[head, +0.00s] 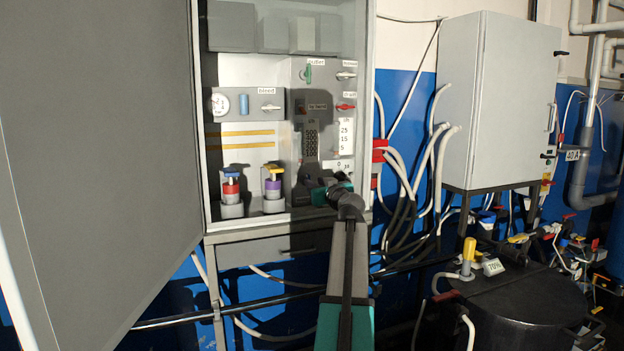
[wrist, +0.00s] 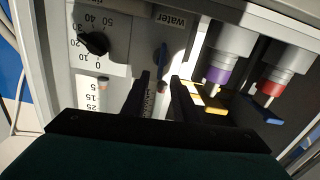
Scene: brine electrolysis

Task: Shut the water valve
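The water valve (wrist: 163,53) has a slim blue handle and sits under the "water" label in the wrist view. Its handle points roughly up and down in that picture. My gripper (wrist: 160,78) is open, with one dark finger on each side of the valve's line. I cannot tell whether the fingers touch the handle. In the head view my gripper (head: 320,188) is at the lower right of the open cabinet, and my arm hides the water valve there.
A black dial (wrist: 93,43) is left of the valve in the wrist view. A purple-banded fitting (wrist: 221,70) and a red-banded fitting (wrist: 272,86) are to its right. In the head view the cabinet door (head: 95,150) stands open at left, and a grey box (head: 505,100) is at right.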

